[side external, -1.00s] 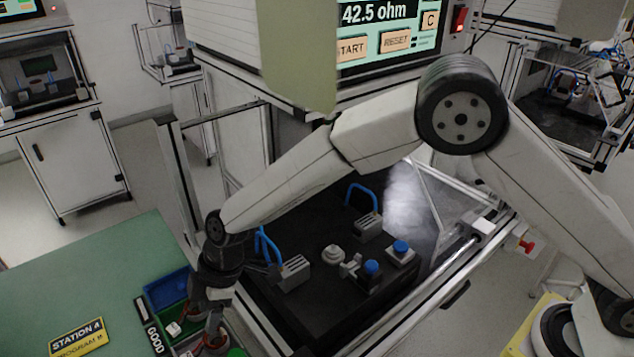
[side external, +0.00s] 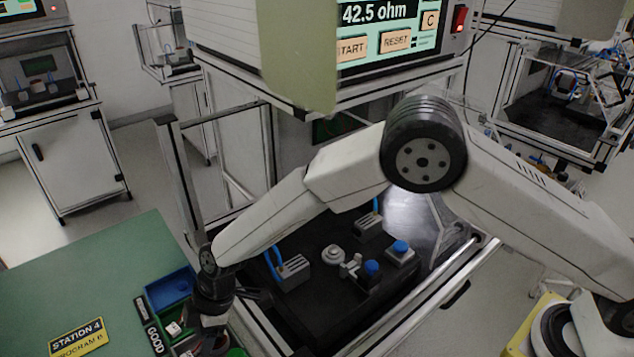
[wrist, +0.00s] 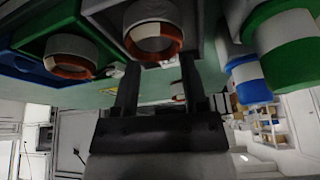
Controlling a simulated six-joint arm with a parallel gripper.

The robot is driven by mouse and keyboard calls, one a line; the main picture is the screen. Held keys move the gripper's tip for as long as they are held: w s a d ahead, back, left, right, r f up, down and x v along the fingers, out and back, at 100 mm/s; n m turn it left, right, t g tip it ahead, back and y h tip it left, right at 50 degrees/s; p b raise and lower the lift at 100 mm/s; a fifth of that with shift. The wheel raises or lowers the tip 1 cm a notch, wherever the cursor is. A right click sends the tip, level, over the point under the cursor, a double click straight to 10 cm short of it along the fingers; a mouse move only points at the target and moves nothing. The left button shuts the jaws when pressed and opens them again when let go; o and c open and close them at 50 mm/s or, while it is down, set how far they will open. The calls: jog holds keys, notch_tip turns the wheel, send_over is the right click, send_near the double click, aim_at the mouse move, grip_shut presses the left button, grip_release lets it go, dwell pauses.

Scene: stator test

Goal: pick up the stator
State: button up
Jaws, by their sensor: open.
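A stator (wrist: 155,32), a white ring with copper-coloured winding inside, shows at the top middle of the wrist view, in line with the gap between my fingers. A second such stator (wrist: 70,56) lies to its left. My gripper (wrist: 158,62) is open with nothing between its two dark fingers. In the side view my gripper (side external: 212,345) is low over the bins at the bottom edge. My wrist and the picture edge hide most of what is under it there.
A blue bin (side external: 170,287) and a "GOOD" label (side external: 154,341) are beside my gripper. Green-and-white (wrist: 285,42) and blue-and-white (wrist: 249,80) cylindrical things stand at the right in the wrist view. A black fixture plate (side external: 310,305) with blue-handled blocks is to the right.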

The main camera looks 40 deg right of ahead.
jog(key=shift+x, duration=0.85)
grip_shut()
